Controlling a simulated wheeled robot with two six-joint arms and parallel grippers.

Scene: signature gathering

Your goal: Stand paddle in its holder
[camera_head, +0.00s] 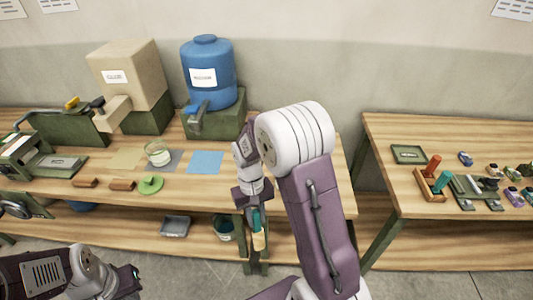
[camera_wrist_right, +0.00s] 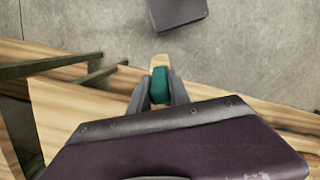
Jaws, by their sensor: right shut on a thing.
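My right gripper (camera_head: 255,215) is shut on the paddle, a piece with a teal grip and a pale wooden end (camera_head: 259,240). It holds the paddle pointing down in front of the left table's front edge. In the right wrist view the teal grip (camera_wrist_right: 160,86) sits between the two fingers, with the wooden end beyond them. A small wooden holder (camera_head: 430,195) stands on the right table, with a red and a teal piece upright in it; I cannot tell whether it is the paddle's holder. My left gripper (camera_head: 133,273) is low at the left; its jaw opening is unclear.
The left table (camera_head: 215,182) carries a blue drum (camera_head: 208,75), a tan box (camera_head: 128,75), a glass bowl (camera_head: 158,153) and a green disc (camera_head: 151,185). A dark bucket (camera_head: 223,228) and grey tray (camera_head: 175,226) are on its lower shelf. A gap separates the tables.

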